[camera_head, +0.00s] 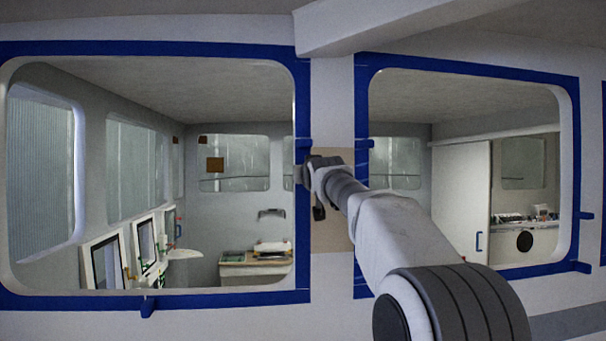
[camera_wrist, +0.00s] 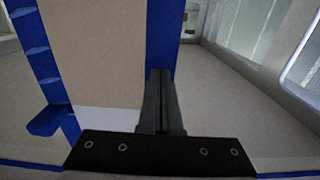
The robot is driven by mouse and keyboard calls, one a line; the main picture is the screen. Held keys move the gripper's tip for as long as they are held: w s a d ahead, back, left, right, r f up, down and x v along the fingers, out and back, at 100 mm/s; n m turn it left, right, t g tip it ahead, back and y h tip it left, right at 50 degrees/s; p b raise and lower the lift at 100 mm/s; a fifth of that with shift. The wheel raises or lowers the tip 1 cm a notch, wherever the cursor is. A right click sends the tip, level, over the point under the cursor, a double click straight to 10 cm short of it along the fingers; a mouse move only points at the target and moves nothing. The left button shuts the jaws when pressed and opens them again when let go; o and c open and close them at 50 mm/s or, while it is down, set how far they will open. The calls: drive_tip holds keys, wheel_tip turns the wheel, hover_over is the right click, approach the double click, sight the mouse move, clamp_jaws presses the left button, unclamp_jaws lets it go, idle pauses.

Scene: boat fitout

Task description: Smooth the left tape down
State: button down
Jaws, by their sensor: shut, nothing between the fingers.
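Blue tape frames the left window (camera_head: 150,175). The right-hand strip of this left tape (camera_head: 302,100) runs down beside the post. My gripper (camera_head: 300,175) is at this strip, about halfway down, and my arm hides part of the post. In the wrist view my gripper (camera_wrist: 160,73) is shut and empty, with its fingertips over the blue strip (camera_wrist: 162,40). I cannot tell whether they touch it.
A tan panel (camera_head: 328,235) covers part of the post between the windows. The right window has its own blue tape (camera_head: 361,100), with a tab sticking out in the wrist view (camera_wrist: 47,119). Another tab (camera_head: 148,306) hangs below the left window. A beam (camera_head: 370,25) juts out above.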

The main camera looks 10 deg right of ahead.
sight(303, 196)
drive_tip(key=shift+s, duration=0.2)
drive_tip(key=shift+f+b, duration=0.2)
drive_tip(key=shift+b, duration=0.1)
drive_tip(key=shift+w+f+b, duration=0.15)
drive_tip(key=shift+f+b, duration=1.1)
drive_tip(key=shift+f, duration=0.2)
wheel_tip(303, 196, down, 3)
drive_tip(key=shift+r+b, duration=0.2)
drive_tip(key=shift+b, duration=0.9)
drive_tip(key=shift+r, duration=0.15)
